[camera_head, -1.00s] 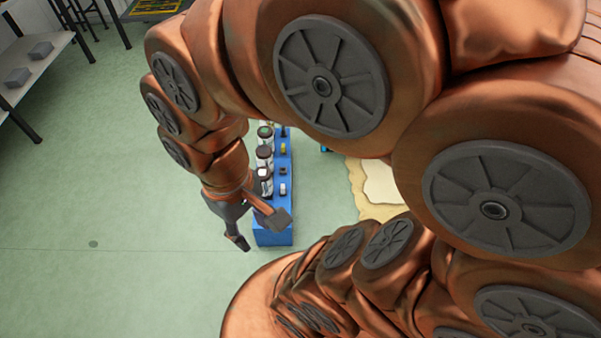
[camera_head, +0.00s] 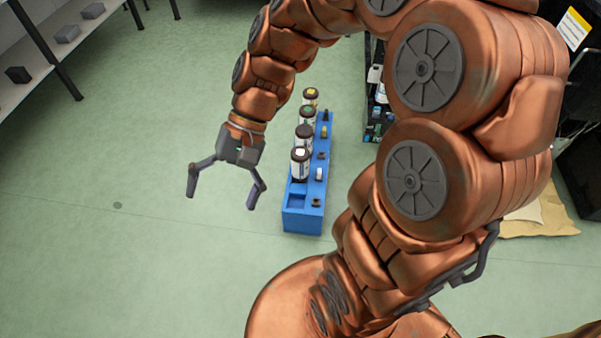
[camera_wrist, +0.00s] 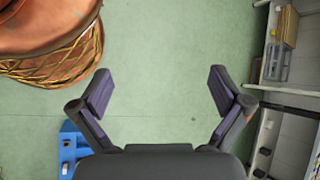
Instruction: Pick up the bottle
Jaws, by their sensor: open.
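Several ink bottles stand upright in a row on a blue rack (camera_head: 303,222). They have white labels and dark caps. The nearest bottle (camera_head: 299,165) has a white mark on its cap; behind it are a bottle (camera_head: 304,139) with a dark top, one with a green mark (camera_head: 307,116) and one with a yellow mark (camera_head: 310,97). My gripper (camera_head: 222,202) is open and empty, left of the rack and apart from it. In the wrist view, my gripper (camera_wrist: 160,95) is spread over bare floor, and a corner of the blue rack (camera_wrist: 70,146) shows at the lower left; no bottle shows there.
Small items, including a white one (camera_head: 319,174), sit along the rack's right side. A shelf (camera_head: 28,82) with grey boxes stands at the upper left. A dark shelf unit (camera_head: 376,105) holds bottles behind the rack. Green floor left of the rack is clear.

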